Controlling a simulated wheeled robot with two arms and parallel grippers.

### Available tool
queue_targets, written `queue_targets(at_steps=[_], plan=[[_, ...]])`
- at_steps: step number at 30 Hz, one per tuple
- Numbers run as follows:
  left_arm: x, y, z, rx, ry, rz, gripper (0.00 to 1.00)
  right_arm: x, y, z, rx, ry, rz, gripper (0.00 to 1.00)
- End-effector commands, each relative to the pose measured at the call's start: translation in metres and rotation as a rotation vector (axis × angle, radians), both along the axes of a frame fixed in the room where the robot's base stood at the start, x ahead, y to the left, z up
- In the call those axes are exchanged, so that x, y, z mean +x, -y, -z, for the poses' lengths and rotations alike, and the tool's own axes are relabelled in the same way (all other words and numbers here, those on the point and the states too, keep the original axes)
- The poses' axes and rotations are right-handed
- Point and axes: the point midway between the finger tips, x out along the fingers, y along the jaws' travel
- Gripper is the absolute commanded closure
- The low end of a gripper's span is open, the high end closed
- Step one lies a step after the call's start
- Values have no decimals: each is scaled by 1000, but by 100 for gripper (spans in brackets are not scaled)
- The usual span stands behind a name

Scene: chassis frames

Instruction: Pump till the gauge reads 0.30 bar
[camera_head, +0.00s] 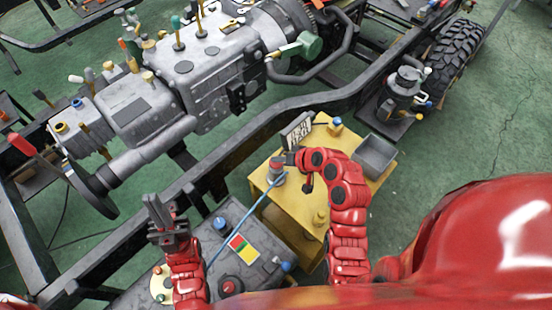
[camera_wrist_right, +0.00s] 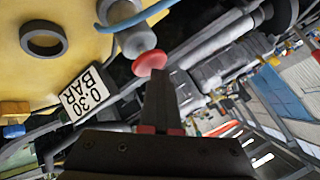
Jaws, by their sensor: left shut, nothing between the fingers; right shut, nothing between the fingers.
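A grey pump cylinder (camera_head: 277,174) stands on the yellow stand (camera_head: 258,184), with a blue hose leading from it toward the front left. In the right wrist view the pump (camera_wrist_right: 135,38) has a red knob (camera_wrist_right: 150,62). My right gripper (camera_head: 291,159) is shut at the knob; its fingertips (camera_wrist_right: 160,78) appear right at it, and I cannot tell whether they touch. A card reading "0.30 BAR" (camera_wrist_right: 86,93) stands beside the pump; it also shows in the head view (camera_head: 296,132). I cannot make out a gauge needle. My left gripper (camera_head: 168,222) is shut and empty, raised at front left.
A grey box (camera_head: 262,275) with a red, yellow and green plate (camera_head: 243,249) lies in front. A grey tray (camera_head: 375,155) sits on the stand's right end. The dark chassis frame (camera_head: 300,101) with engine runs behind. Green floor is open at right.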

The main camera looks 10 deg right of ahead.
Motion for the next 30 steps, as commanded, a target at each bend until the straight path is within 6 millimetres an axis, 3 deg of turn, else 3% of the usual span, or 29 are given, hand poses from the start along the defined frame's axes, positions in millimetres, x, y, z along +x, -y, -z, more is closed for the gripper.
queue_targets(at_steps=[18,30], plan=[[0,0,3,0,0,0,100,-1,0,5,-1,-5,-1,100],[0,0,-6,0,0,0,100,-1,0,-16,-1,-3,-1,100]])
